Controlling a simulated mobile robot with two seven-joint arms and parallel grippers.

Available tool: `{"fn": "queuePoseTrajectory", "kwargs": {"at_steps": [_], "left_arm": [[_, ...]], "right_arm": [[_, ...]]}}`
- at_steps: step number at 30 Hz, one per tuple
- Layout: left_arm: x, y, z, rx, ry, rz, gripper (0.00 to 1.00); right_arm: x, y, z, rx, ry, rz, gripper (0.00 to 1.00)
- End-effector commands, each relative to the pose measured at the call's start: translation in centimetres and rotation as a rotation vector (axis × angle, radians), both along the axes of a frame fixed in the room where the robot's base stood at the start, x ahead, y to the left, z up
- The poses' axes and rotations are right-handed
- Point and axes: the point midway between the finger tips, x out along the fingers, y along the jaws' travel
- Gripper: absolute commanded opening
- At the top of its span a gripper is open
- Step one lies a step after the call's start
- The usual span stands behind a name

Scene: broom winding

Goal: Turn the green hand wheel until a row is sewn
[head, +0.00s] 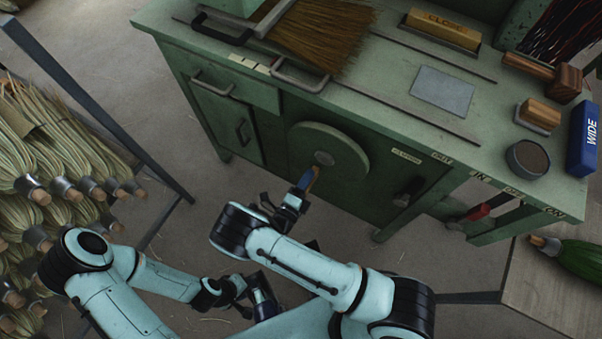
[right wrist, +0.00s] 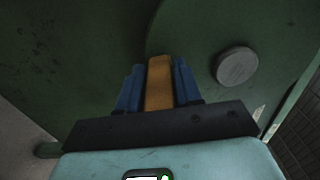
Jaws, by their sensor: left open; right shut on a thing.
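The round green hand wheel (head: 345,150) is on the front of the green bench cabinet, with a grey hub at its middle. It also shows in the right wrist view (right wrist: 205,45), with the hub (right wrist: 237,67) to the right of my gripper. My right gripper (head: 307,179) is at the lower left part of the wheel. It is shut on the wooden handle (right wrist: 159,82), which sits between its blue fingers. My left gripper (head: 264,300) is open and low, away from the bench. A straw broom (head: 318,35) lies at the bench top's left end.
The bench top holds a yellow block (head: 441,28), a grey plate (head: 442,91), a brush (head: 540,114), a round tin (head: 527,158) and a blue WIDE box (head: 583,138). A black lever (head: 408,192) and red-handled lever (head: 475,213) are right of the wheel. Brooms fill a left rack (head: 60,150).

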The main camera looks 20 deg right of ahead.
Motion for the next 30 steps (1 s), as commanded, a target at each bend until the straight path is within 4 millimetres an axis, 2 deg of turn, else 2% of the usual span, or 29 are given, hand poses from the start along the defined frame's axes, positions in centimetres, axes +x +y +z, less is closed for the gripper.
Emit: {"fn": "queuePoseTrajectory", "kwargs": {"at_steps": [12,28,29,30], "left_arm": [[-0.2,0.0,0.4,-0.001,0.007,-0.001,0.43],[-0.2,0.0,0.5,-0.001,0.008,-0.002,0.43],[-0.2,0.0,0.5,-0.001,0.008,-0.002,0.43],[-0.2,0.0,0.5,-0.001,0.007,-0.001,0.43]], "right_arm": [[-1.4,-0.9,-0.5,-0.099,0.137,0.002,0.00],[-1.5,-1.0,-0.5,-0.111,0.152,0.003,0.00],[-1.5,-1.0,-0.5,-0.111,0.152,0.003,0.44],[-1.5,-1.0,-0.5,-0.111,0.152,0.003,0.55]]}}
